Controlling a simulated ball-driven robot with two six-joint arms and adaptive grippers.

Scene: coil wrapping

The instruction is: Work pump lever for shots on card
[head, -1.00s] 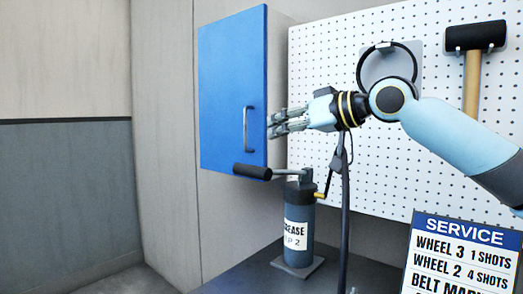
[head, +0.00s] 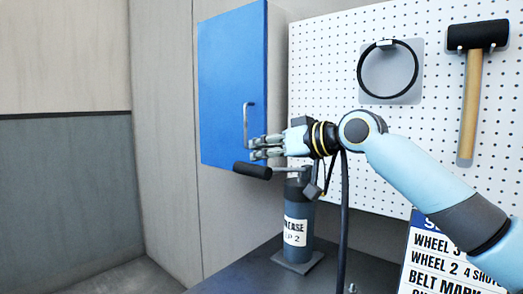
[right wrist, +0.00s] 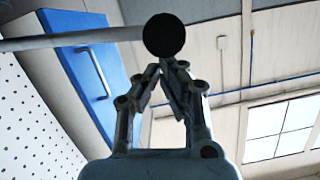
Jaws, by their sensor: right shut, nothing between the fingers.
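The grease pump (head: 299,215) is a dark cylinder with a white label, standing on a base plate. Its lever ends in a black grip (head: 252,171) pointing left. My right gripper (head: 252,148) is shut and empty, just above the grip in the head view. In the right wrist view, the grip's round black end (right wrist: 164,36) shows beyond the closed fingertips (right wrist: 167,64); I cannot tell whether they touch. The service card (head: 430,262) at the lower right lists wheel 2 with 4 shots; my arm hides part of it. My left gripper is out of view.
A blue cabinet door (head: 232,75) with a metal handle (head: 246,123) stands close behind my gripper. A white pegboard (head: 320,60) holds a black ring (head: 362,80) and a black-headed mallet (head: 466,100). A dark hose (head: 344,225) hangs beside the pump. The left side is clear.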

